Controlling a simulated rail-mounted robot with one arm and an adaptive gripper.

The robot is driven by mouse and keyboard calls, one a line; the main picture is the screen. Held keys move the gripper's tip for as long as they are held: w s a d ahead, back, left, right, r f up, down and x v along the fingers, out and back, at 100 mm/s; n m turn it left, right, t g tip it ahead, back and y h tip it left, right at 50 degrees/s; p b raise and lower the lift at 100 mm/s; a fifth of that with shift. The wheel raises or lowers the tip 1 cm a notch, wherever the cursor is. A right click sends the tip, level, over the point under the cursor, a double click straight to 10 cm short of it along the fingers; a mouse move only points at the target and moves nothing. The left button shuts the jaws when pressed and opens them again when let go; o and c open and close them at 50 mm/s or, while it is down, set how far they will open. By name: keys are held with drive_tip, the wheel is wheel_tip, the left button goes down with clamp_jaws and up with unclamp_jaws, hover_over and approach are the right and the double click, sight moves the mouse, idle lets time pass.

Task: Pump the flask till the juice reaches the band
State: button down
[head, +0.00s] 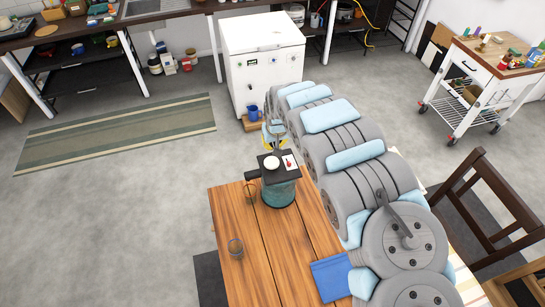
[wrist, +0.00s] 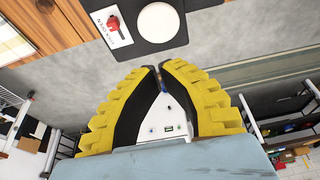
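The flask (head: 279,190) stands upright on the wooden table, with a teal body, a black top and a dark spout on its left. A round white button (head: 271,162) and a card with a red picture (head: 290,162) are on its top. In the wrist view the button (wrist: 160,23) and card (wrist: 111,27) are at the top edge. A clear glass (head: 250,191) is below the spout; its level and any band are too small to tell. My gripper (head: 272,134) is just beyond the flask top. Its yellow fingers (wrist: 159,69) nearly meet at the tips, holding nothing, apart from the button.
Another clear glass (head: 236,248) stands on the table (head: 262,255) nearer the front. A blue folded cloth or book (head: 330,277) lies by my arm. A white chest freezer (head: 262,65) with a blue mug beside it is behind. A chair (head: 490,210) stands at right.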

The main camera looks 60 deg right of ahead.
sight(272, 159)
drive_tip(key=shift+x, duration=1.95)
drive_tip(key=shift+w+f, duration=0.1)
drive_tip(key=shift+f, duration=0.6)
drive_tip(key=shift+d+f, duration=0.1)
drive_tip(key=shift+f, duration=1.55)
drive_tip(key=shift+f, duration=0.1)
